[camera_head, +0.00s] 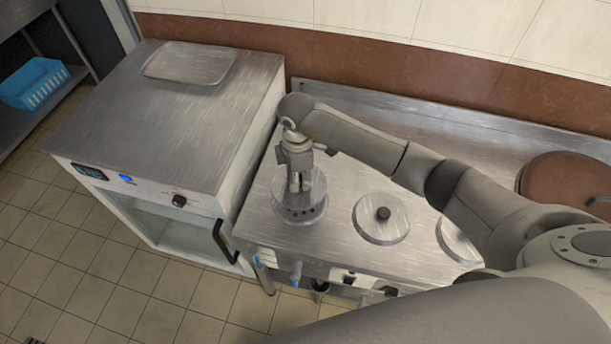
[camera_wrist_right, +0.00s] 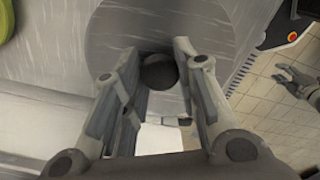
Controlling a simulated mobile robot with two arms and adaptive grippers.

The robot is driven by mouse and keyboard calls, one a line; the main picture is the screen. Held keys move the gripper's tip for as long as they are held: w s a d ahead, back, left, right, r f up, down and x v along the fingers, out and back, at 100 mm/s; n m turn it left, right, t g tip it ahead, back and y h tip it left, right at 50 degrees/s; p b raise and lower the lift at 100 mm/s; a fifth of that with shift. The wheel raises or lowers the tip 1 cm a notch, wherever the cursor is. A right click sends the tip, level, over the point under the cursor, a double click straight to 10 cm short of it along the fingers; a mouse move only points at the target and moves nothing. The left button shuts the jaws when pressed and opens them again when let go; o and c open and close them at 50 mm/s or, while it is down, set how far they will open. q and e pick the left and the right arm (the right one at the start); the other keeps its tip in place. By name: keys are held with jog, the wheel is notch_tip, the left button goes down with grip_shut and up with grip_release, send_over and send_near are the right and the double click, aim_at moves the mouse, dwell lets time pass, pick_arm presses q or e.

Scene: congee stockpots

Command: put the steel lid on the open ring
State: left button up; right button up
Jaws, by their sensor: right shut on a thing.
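My right gripper (camera_head: 299,184) is shut on the knob (camera_wrist_right: 160,72) of the steel lid (camera_head: 314,186). The lid is a round brushed disc, seen level or nearly so in the head view and also in the right wrist view (camera_wrist_right: 115,30). It is over the open ring (camera_head: 300,215), a low steel ring with dark holes in its side on the counter. The lid covers the ring's opening from the head camera; I cannot tell whether they touch. A small gripper, apparently my left one (camera_wrist_right: 296,80), shows with fingers apart in the right wrist view.
A steel cabinet (camera_head: 165,115) stands left. A brown round lid (camera_head: 565,185) is far right.

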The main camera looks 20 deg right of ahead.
jog(key=shift+w+d+f+b, duration=0.1)
jog(key=shift+f+b, duration=0.35)
jog(key=shift+f, duration=0.15)
notch_tip(320, 180, down, 4)
jog(key=b, duration=0.3)
jog(key=shift+r, duration=0.25)
pick_arm(q)
jog(key=shift+d+f+b, duration=0.15)
jog(key=shift+f+b, duration=0.05)
jog(key=shift+f, duration=1.05)
jog(key=shift+d+f+b, duration=0.1)
jog(key=shift+f+b, duration=0.1)
jog(key=shift+f, duration=1)
pick_arm(e)
jog(key=shift+f, duration=0.55)
pick_arm(q)
jog(key=shift+r+p, duration=0.3)
jog(key=shift+r, duration=0.05)
jog(key=shift+f+b, duration=0.4)
pick_arm(e)
jog(key=shift+f, duration=0.55)
jog(key=o, duration=0.8)
